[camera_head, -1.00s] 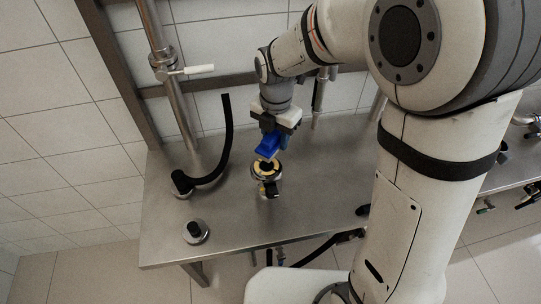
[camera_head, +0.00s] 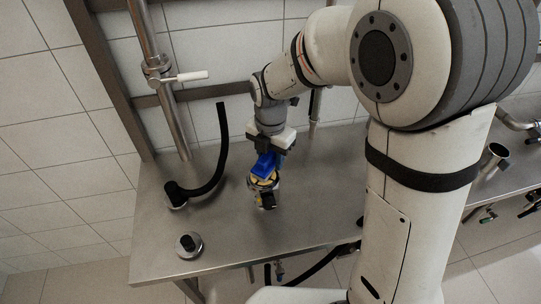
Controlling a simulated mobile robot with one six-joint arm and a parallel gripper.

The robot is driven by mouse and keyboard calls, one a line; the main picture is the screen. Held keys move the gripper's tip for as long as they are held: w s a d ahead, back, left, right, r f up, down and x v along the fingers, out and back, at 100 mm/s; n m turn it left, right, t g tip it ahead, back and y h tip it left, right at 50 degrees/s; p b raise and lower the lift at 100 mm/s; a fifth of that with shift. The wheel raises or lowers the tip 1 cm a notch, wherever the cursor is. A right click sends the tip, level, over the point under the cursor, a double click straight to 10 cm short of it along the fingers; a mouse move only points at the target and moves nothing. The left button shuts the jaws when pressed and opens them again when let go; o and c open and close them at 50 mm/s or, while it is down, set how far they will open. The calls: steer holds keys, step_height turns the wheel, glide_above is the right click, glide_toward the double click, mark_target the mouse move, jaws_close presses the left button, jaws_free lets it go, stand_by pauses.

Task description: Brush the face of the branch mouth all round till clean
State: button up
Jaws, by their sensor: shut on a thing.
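My gripper (camera_head: 267,150) points down and is shut on a blue brush (camera_head: 264,165). The brush is over the branch mouth (camera_head: 261,186), a short upright metal fitting on the steel table (camera_head: 310,195). The brush's lower end overlaps the mouth's rim and looks to be at its face; whether it touches cannot be told. A yellowish ring shows on the face around the brush, with part of it hidden behind the brush. A small dark part (camera_head: 267,202) sits at the near side of the fitting.
A black curved hose (camera_head: 218,150) stands left of the mouth. A round metal fitting with a dark top (camera_head: 188,245) lies near the table's front left. A steel pipe with a white-handled valve (camera_head: 180,77) rises behind. The table between is clear.

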jaws_close()
steer(key=shift+f+b, duration=0.45)
steer(key=shift+f, duration=0.15)
steer(key=shift+a, duration=0.1)
steer(key=shift+a+r, duration=0.1)
steer(key=shift+a, duration=1.55)
steer(key=shift+s, duration=0.2)
